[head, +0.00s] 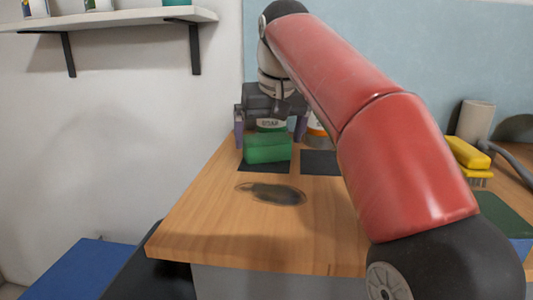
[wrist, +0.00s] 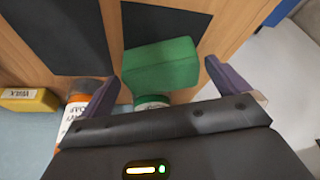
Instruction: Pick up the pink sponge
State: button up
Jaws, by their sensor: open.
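No pink sponge can be made out in either view. A green sponge-like block (head: 267,148) rests at the back of the wooden table, by a dark square mat; it also shows in the wrist view (wrist: 160,68). My gripper (head: 270,132) is open with purple fingers; in the wrist view (wrist: 164,76) the fingers appear to either side of the green block, with no visible grip on it. A container with a green and white top (wrist: 150,101) is right behind the block, partly hidden by my gripper.
An orange and white bottle (wrist: 72,110) and a yellow box (wrist: 28,99) stand near my gripper. Another dark mat (head: 322,162) lies right of the first. A yellow brush (head: 468,153) is at right. A shelf (head: 110,20) hangs upper left.

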aim_at(268, 140)
jog(key=x, duration=0.2)
jog(key=shift+f, duration=0.3)
jog(key=c, duration=0.9)
jog(key=shift+o, duration=0.2)
jog(key=shift+r, duration=0.1)
jog(key=shift+s+a+r, duration=0.1)
jog(key=shift+s+r, duration=0.05)
jog(key=shift+r, duration=0.4)
notch_tip(268, 140, up, 6)
jog(key=p, duration=0.3)
jog(key=s+a+b, duration=0.1)
jog(key=s+b, duration=0.1)
jog(key=s, duration=0.7)
jog(key=s+a+b, duration=0.1)
jog(key=s+a, duration=0.1)
jog(key=s, duration=0.8)
jog(key=shift+s+a+b, duration=0.15)
jog(key=shift+a+b, duration=0.2)
